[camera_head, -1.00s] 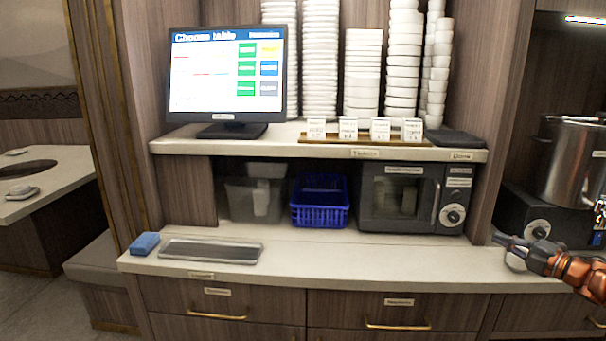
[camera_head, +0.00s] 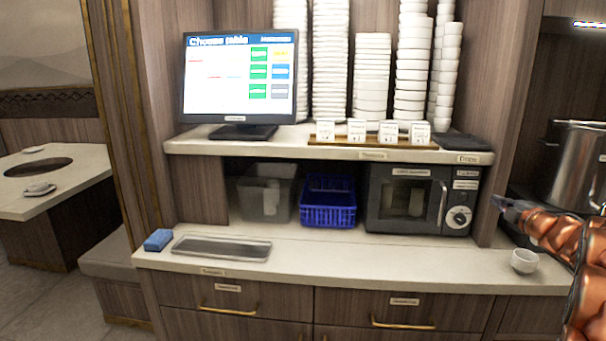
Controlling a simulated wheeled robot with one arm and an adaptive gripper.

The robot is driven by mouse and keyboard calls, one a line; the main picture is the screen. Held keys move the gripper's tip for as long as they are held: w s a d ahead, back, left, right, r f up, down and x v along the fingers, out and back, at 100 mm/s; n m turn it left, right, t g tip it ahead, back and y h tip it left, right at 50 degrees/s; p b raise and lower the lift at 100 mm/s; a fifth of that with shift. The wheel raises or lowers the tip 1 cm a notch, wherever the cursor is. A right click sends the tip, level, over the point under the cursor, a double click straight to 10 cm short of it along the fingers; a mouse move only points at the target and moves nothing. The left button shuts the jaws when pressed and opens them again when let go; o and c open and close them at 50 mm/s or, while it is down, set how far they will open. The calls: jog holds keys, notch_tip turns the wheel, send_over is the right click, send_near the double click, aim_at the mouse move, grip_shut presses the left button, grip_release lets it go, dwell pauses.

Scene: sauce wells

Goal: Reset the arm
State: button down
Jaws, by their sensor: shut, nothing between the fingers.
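My copper-coloured arm comes in from the right edge of the head view. My gripper (camera_head: 502,205) is at its left end, its dark tips pointing left in front of the wall panel, right of the microwave. The gripper is shut and empty. A small white cup (camera_head: 524,262) stands upright on the right part of the counter, below the gripper and apart from it.
The counter (camera_head: 390,262) is clear in the middle. A tray (camera_head: 222,248) and a blue sponge (camera_head: 158,240) lie at left. A blue basket (camera_head: 328,215) and a microwave (camera_head: 405,203) sit under the shelf (camera_head: 340,150). The shelf bears a monitor (camera_head: 240,80) and bowl stacks. A steel pot (camera_head: 575,165) stands right.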

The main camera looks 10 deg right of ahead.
jog(key=s+a+f+m+g+p, duration=0.1)
jog(key=s+a+f+m+g, duration=0.3)
jog(key=s+a, duration=1)
jog(key=s+a+f+m+g+p, duration=0.1)
jog(key=s+a+f+m+g, duration=0.2)
jog(key=s+a, duration=1.1)
jog(key=s+a+f+m+g+p, duration=0.2)
jog(key=s+a+m+g, duration=0.6)
jog(key=s, duration=1.1)
jog(key=a+f+g, duration=0.2)
jog(key=a+g, duration=0.2)
jog(key=a, duration=0.2)
jog(key=shift+s+f+m+y, duration=0.3)
jog(key=shift+s+f, duration=0.05)
